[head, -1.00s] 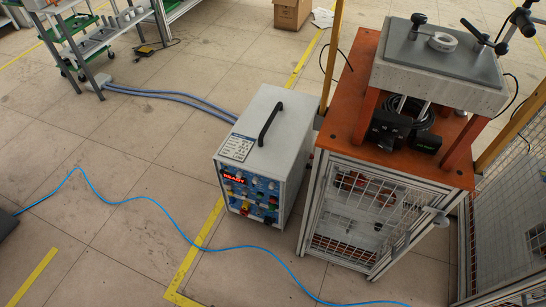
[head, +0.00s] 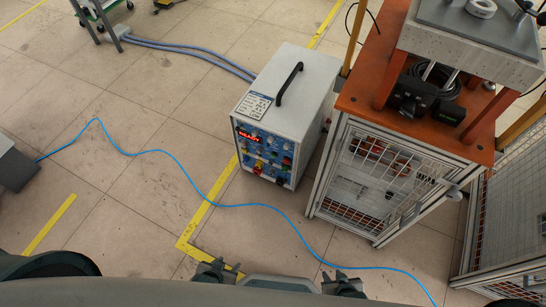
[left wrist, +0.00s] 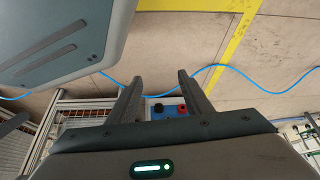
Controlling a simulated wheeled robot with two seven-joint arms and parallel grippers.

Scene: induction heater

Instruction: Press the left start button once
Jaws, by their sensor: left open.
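The induction heater (head: 312,78) is a white box with a black handle. Its blue front panel (head: 262,146) has a lit red "READY" display and several small coloured knobs and buttons. I cannot tell which one is the left start button. My left gripper (head: 214,267) is at the bottom of the head view, in front of and well short of the panel. In the left wrist view it is open and empty (left wrist: 158,82). Part of a blue panel with a black and a red part (left wrist: 167,108) shows between its fingers.
An orange-topped press stand (head: 358,98) with mesh sides stands right of the heater. A blue cable (head: 180,164) crosses the floor, from a grey box (head: 14,166) at the left. Yellow floor tape (head: 215,190) runs beside the heater. The floor in front is otherwise clear.

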